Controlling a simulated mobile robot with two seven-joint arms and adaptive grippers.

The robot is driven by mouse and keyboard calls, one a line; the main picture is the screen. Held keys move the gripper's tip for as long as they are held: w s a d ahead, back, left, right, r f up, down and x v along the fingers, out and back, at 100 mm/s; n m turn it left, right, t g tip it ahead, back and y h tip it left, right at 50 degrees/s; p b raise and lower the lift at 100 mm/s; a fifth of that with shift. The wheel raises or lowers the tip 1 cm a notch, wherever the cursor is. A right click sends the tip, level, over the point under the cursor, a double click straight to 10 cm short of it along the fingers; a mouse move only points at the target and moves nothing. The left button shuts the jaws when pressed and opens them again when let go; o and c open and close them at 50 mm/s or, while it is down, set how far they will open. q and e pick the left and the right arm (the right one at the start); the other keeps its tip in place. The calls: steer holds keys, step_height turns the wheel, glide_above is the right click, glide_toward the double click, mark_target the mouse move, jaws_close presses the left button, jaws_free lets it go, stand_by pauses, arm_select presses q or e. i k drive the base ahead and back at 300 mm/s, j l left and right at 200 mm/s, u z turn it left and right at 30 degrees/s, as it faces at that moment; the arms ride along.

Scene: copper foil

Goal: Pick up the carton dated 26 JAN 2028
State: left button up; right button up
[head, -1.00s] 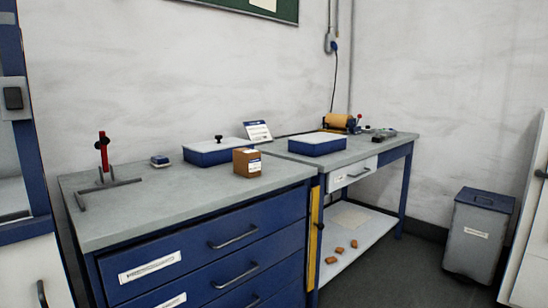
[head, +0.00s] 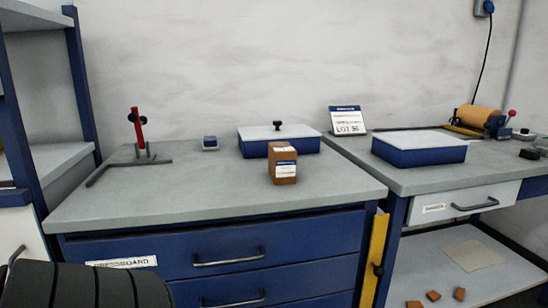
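A small brown carton (head: 283,166) with a white and blue label stands upright on the grey top of the left cabinet (head: 220,192), near its right end. The print on its label is too small to read, so I cannot tell its date. It stands just in front of a blue box with a white lid. No other upright carton shows on the worktops. A black ribbed part at the bottom left seems to be mine. Neither gripper is in view.
A blue box with a black-knobbed lid (head: 310,144) stands behind the carton. A red-posted stand (head: 138,130) and a small blue-white block (head: 210,143) are to the left. The right bench holds another blue box (head: 418,150), a LOT sign (head: 347,121) and an orange roll (head: 479,117). Brown pieces (head: 459,294) lie on the lower shelf.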

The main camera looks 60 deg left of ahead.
mark_target(283, 156)
steer(key=i+l+u, duration=0.25)
steer(key=i+u, duration=0.25)
steer(key=i+l+u, duration=0.2)
steer(key=u, duration=0.3)
steer(key=i+l+u, duration=0.25)
steer(key=l+u, duration=0.2)
steer(key=l, duration=0.15)
steer(key=i+l+u, duration=0.15)
steer(key=l+u, duration=0.35)
